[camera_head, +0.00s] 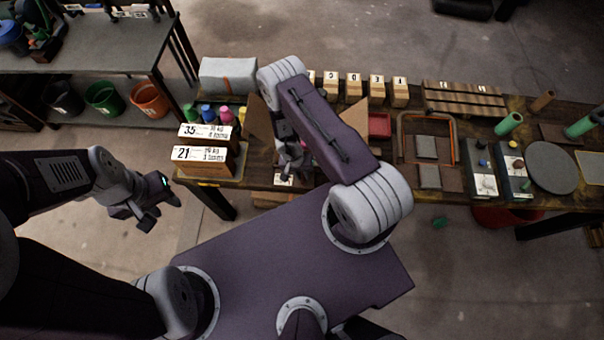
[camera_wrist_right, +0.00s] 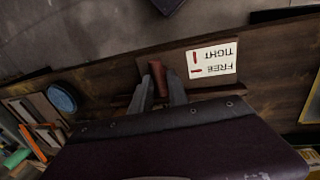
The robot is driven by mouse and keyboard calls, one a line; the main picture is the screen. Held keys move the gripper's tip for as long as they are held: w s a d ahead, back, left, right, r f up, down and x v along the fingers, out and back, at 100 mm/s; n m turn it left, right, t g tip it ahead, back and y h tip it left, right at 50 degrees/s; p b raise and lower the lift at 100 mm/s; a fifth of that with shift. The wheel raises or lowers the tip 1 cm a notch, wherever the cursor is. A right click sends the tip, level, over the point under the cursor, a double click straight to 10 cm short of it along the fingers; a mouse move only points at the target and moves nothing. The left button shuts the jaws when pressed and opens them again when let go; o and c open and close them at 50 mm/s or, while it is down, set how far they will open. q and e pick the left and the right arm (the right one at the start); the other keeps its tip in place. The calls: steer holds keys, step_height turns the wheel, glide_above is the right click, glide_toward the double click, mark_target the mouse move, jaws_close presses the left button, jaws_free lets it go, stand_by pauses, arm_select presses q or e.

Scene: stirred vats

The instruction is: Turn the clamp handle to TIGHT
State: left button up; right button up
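In the right wrist view, a reddish-brown clamp handle (camera_wrist_right: 158,76) stands out from a dark wooden edge. A white label (camera_wrist_right: 211,59) beside it shows upside down, reading FREE and TIGHT, each with a red mark. My right gripper (camera_wrist_right: 160,84) has one finger on each side of the handle, and the handle fills the gap between the tips. In the head view my right gripper (camera_head: 287,168) is at the bench's front edge, above a small white label (camera_head: 283,180); my arm hides the handle there. My left gripper (camera_head: 160,212) hangs empty, fingers apart, left of the bench.
The bench carries boxes marked 35 (camera_head: 207,131) and 21 (camera_head: 203,153), several coloured bottles, wooden blocks, a red tray (camera_head: 379,125) and a grey disc (camera_head: 551,168). A shelf (camera_head: 75,50) with buckets stands at the left. The floor around my left gripper is clear.

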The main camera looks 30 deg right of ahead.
steer(key=shift+o, duration=1)
step_height(320, 180, up, 9)
steer(key=w+a+p, duration=0.1)
steer(key=p, duration=0.1)
steer(key=shift+a, duration=0.2)
steer(key=shift+f, duration=0.1)
